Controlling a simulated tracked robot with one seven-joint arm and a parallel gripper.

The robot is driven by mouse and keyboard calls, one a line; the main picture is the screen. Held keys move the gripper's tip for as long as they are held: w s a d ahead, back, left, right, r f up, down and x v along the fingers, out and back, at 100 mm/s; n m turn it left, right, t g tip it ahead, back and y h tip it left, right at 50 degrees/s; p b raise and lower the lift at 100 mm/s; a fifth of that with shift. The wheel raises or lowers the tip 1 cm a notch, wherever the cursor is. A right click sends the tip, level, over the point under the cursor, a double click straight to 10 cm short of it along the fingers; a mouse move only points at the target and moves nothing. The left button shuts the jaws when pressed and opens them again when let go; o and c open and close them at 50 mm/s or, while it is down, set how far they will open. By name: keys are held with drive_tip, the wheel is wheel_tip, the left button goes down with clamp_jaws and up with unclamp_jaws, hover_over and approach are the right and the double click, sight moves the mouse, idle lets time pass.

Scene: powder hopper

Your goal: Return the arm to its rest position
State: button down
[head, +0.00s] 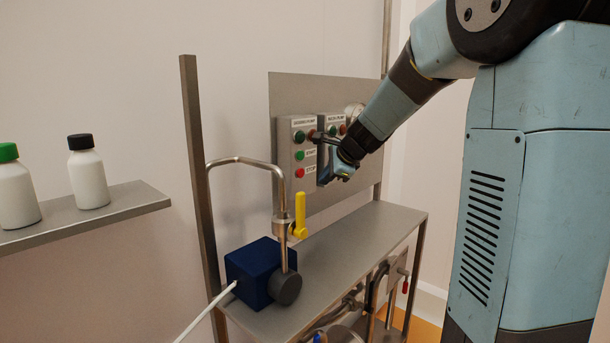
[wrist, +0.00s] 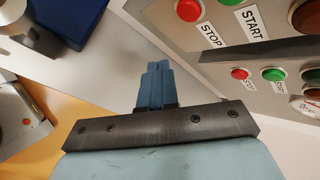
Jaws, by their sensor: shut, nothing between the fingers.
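My gripper (head: 322,138) is at the end of my blue arm, in front of the control panel on the metal frame in the head view. In the wrist view the fingers of my gripper (wrist: 156,70) are together with nothing between them. The control boxes (head: 299,156) carry green and red buttons marked START and STOP. In the wrist view, the red STOP button (wrist: 188,10) is to the upper right of my fingertips. Whether my gripper touches a box is hard to tell.
A blue pump (head: 252,268) with a bent steel pipe and a yellow-handled valve (head: 300,214) stands on the metal shelf (head: 375,232), below my gripper. Two white bottles (head: 88,178) stand on a shelf at left. A metal post (head: 192,150) rises left of the panel.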

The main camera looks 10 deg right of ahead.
idle(0.5)
drive_tip(key=s+a+r+n+g, duration=0.25)
drive_tip(key=s+n, duration=0.65)
drive_tip(key=s, duration=0.9)
drive_tip(key=s+d+f+n+h, duration=0.1)
drive_tip(key=s+f+n, duration=0.1)
drive_tip(key=s+n, duration=0.3)
drive_tip(key=s+d+f+n+h, duration=0.1)
drive_tip(key=s+n, duration=0.3)
drive_tip(key=s, duration=0.8)
drive_tip(key=shift+s+d+f+n+h, duration=0.2)
drive_tip(key=shift+f+n+h, duration=0.2)
drive_tip(key=shift+h, duration=0.4)
